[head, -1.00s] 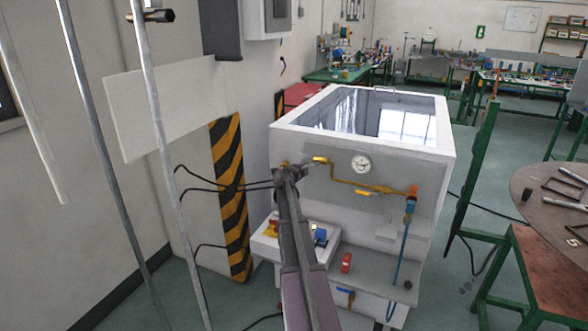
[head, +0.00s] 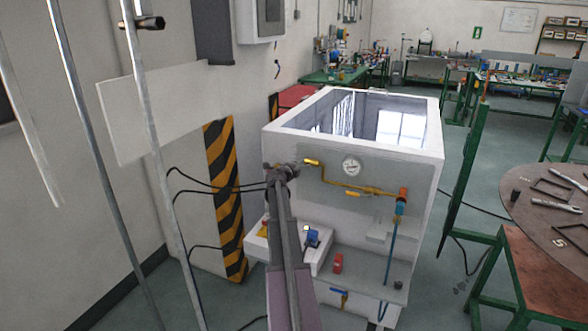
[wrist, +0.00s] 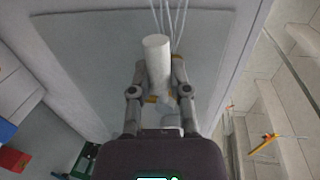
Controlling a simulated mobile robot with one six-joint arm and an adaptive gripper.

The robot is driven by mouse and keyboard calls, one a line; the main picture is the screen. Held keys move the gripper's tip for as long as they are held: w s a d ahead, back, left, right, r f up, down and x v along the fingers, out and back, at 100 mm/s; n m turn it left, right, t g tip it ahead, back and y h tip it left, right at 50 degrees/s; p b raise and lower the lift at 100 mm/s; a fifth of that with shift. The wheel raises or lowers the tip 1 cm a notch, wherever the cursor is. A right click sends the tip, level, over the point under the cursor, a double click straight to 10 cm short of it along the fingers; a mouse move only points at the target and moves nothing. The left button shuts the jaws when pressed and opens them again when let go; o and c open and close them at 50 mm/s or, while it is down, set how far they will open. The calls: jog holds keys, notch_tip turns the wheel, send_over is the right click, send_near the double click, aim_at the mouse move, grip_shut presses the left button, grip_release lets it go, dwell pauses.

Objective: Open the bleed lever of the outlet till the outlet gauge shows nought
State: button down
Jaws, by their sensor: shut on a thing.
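The generator is a white cabinet (head: 414,170) with a glossy top and a grey front panel. A round white gauge (head: 351,166) sits on the panel, but its needle is too small to read. Yellow pipework (head: 330,181) runs below the gauge, with a yellow lever (head: 357,194) and an orange fitting (head: 403,194) at its right. My gripper (head: 281,175) is at the panel's left edge, left of the pipe's yellow end (head: 312,162). In the wrist view my gripper (wrist: 159,83) is shut around a pale cylinder (wrist: 157,58). A small yellow part shows between the fingers; which lever it belongs to is unclear.
A striped post (head: 225,190) and black cables stand left of the cabinet. A round table (head: 540,205) is at the right.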

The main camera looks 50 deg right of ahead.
jog(key=shift+s+a, duration=0.1)
jog(key=shift+s, duration=0.05)
jog(key=c, duration=0.6)
grip_release()
jog(key=shift+s, duration=0.1)
jog(key=shift+o, duration=0.2)
jog(key=shift+w, duration=0.2)
